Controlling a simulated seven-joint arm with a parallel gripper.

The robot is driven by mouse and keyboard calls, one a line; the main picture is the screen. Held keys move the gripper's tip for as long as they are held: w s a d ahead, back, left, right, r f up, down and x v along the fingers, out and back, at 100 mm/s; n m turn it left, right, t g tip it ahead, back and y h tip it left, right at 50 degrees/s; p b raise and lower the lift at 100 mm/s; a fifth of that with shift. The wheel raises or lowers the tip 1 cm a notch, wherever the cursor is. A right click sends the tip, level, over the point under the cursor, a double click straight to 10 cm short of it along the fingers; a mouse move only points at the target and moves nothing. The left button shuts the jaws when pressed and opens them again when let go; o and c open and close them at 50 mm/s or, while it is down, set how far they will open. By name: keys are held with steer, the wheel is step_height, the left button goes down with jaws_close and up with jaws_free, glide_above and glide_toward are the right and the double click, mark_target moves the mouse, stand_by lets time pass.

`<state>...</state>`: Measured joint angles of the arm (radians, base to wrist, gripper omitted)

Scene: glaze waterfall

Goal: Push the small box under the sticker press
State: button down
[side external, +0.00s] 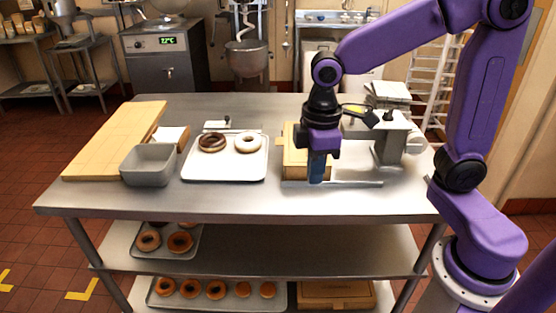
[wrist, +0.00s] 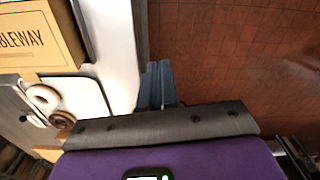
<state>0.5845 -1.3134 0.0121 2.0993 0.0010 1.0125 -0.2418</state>
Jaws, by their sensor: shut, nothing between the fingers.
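The small box (side external: 293,163) is tan and sits on the steel table right of the white tray, partly hidden behind my gripper. In the wrist view the box (wrist: 38,40) is at the upper left, with dark lettering partly cut off. The grey sticker press (side external: 391,148) stands to the right of the box, its arm reaching left toward my wrist. My gripper (side external: 318,180) points down, its blue fingers together and empty, on the near side of the box. In the wrist view the fingers (wrist: 157,85) appear apart from the box.
A flat metal rail (side external: 352,184) lies in front of the box and press. The white tray (side external: 222,174) holds a dark and a white doughnut. A grey bin (side external: 150,166) and a wooden board (side external: 105,150) are at the left. The table's front edge is close.

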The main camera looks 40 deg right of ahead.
steer(key=w+d+f+m, duration=0.1)
steer(key=w+d, duration=0.1)
steer(key=w, duration=0.9)
steer(key=w+d+f+m, duration=0.1)
steer(key=w+d, duration=0.2)
steer(key=w, duration=0.7)
step_height(320, 180, down, 8)
steer(key=shift+w+a+f, duration=0.1)
steer(key=shift+f, duration=0.1)
steer(key=shift+s+d+f, duration=0.3)
steer(key=shift+s+d, duration=0.55)
steer(key=shift+d, duration=0.1)
steer(key=shift+s+d, duration=0.45)
steer(key=shift+s, duration=0.05)
steer(key=s+d, duration=0.8)
steer(key=shift+s+d, duration=0.35)
